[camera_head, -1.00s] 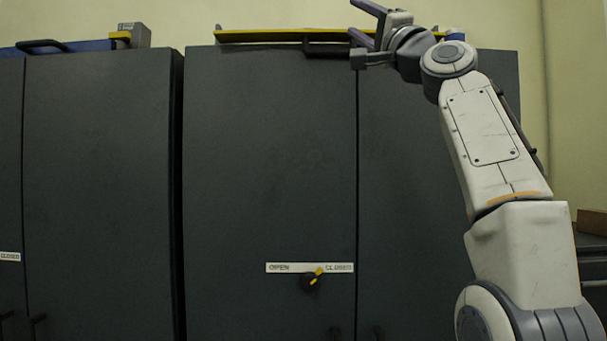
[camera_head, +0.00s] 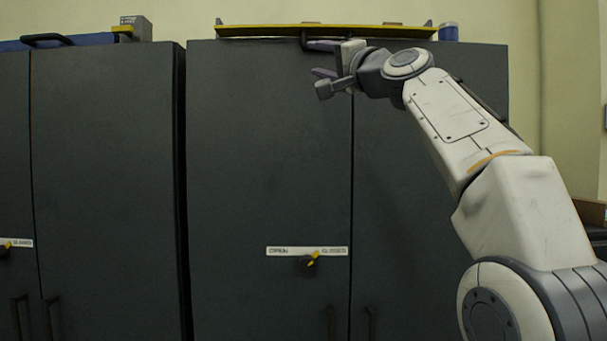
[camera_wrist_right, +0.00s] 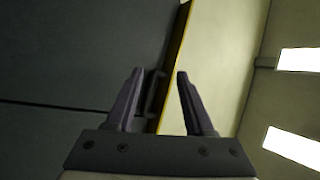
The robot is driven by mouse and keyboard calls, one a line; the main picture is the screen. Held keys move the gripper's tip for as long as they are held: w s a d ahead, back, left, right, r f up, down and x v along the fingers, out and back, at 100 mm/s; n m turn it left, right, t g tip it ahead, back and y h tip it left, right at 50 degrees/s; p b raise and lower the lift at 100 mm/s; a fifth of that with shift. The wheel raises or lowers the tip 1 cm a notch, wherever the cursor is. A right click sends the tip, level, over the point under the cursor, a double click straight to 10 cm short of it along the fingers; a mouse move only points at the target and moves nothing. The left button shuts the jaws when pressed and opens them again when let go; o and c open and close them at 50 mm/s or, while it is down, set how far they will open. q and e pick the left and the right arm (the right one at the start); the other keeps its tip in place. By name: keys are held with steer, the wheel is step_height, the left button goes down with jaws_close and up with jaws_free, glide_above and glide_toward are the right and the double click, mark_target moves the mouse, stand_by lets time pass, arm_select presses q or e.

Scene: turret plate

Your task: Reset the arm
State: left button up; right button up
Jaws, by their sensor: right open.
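My right arm comes in from the right in the head view, and its gripper (camera_head: 318,60) is in front of the upper part of the dark cabinet (camera_head: 265,150), just below the cabinet's top edge. The gripper is open, its two purple-grey fingers apart and pointing left. In the right wrist view the two fingers (camera_wrist_right: 160,85) stand apart with nothing between them that they grip. A yellow-edged plate (camera_head: 240,31) lies along the cabinet top, and its dark handle is partly hidden behind the gripper. My left gripper is not in view.
A second dark cabinet (camera_head: 105,150) stands at the left, with a blue item (camera_head: 85,40) and a grey box on top. The front cabinet has a yellow-marked knob (camera_head: 311,259) under an OPEN/CLOSED label (camera_head: 306,251). A brown box edge shows at the far right.

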steer(key=a+f+n+g+h+p, duration=0.1)
steer(key=a+f+n+g, duration=0.2)
steer(key=f, duration=0.5)
steer(key=a+f+g+h+p, duration=0.1)
steer(key=a+f+g, duration=0.2)
steer(key=a+f, duration=0.4)
steer(key=s+a+f+n+g+h+p, duration=0.1)
steer(key=s+f+n+g, duration=0.2)
steer(key=f, duration=0.6)
steer(key=s+a+f+g+h+p, duration=0.1)
steer(key=s+f+g, duration=0.1)
steer(key=s+f, duration=0.55)
steer(key=s+d+f+n+g+h, duration=0.1)
steer(key=s+f+n+g, duration=0.1)
steer(key=s+f, duration=0.5)
steer(key=s+d+f+n+g+h, duration=0.2)
steer(key=s+f+g, duration=0.15)
steer(key=f, duration=0.55)
steer(key=s+d+f+n+g+h+p, duration=0.1)
steer(key=s+d+f+n+h, duration=0.1)
steer(key=s+d+f, duration=0.3)
steer(key=s+d+f+n+g+h+p, duration=0.1)
steer(key=s+d+f, duration=0.4)
steer(key=s, duration=0.6)
steer(key=shift+s+d+f+n+g+h, duration=0.25)
steer(key=shift+f+n+g+h, duration=0.2)
steer(key=shift+f, duration=0.45)
steer(key=shift+w, duration=0.1)
